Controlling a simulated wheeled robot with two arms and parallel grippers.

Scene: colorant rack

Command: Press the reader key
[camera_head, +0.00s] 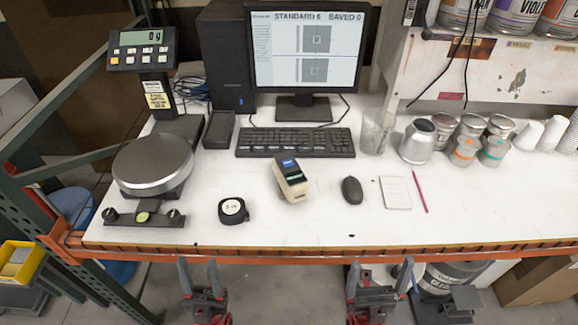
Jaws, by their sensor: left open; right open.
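The reader (293,185) is a small beige and dark hand-held device. The key itself is too small to make out clearly. My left gripper (199,268) is open and empty, in front of the bench edge, to the left of the reader. My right gripper (379,268) is open and empty, also in front of the edge, to the right of the reader. Neither touches anything.
Behind are a keyboard (295,142) and a monitor (306,50) reading "STANDARD 6 SAVED 0". A scale (153,165) stands left. The orange front beam (300,255) borders the bench.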

